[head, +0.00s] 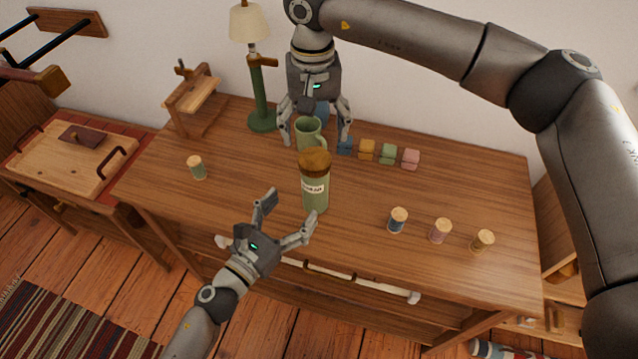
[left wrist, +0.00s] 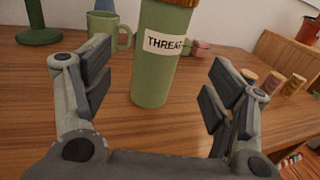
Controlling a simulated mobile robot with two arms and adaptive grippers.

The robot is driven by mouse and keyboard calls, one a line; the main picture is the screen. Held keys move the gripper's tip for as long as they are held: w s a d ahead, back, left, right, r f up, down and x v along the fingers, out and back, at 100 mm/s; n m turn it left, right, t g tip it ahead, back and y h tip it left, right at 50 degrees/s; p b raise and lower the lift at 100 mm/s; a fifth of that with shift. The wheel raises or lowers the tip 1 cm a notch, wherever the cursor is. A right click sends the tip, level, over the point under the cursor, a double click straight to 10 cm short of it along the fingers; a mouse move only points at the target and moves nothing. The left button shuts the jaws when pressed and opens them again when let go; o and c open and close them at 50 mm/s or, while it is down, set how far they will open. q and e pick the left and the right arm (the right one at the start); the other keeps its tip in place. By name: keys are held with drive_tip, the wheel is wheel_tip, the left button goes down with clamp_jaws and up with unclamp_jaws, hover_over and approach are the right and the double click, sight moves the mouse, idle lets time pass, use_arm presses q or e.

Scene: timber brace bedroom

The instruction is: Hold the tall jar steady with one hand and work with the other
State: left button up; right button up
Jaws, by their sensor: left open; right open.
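The tall jar (head: 315,190) is green with a brown cork-like lid and a white label, and stands upright near the middle of the wooden table. In the left wrist view the jar (left wrist: 158,75) stands ahead of the spread fingers, its label partly reading "THREA". My left gripper (head: 290,216) is open at the table's front edge, just in front of the jar and apart from it. My right gripper (head: 315,138) is open, pointing down behind the jar, its fingers either side of a green mug (head: 308,130). I cannot tell whether they touch the mug.
Several thread spools stand on the table, one at left (head: 197,168) and others at front right (head: 398,221). Small coloured blocks (head: 388,152) line the back. A green lamp (head: 262,120) and a wooden stand (head: 192,95) are at back left.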

sight(316, 180)
use_arm(q)
drive_tip(key=x, duration=1)
use_arm(e)
drive_tip(key=shift+f, duration=0.1)
use_arm(q)
drive_tip(key=shift+s, duration=0.1)
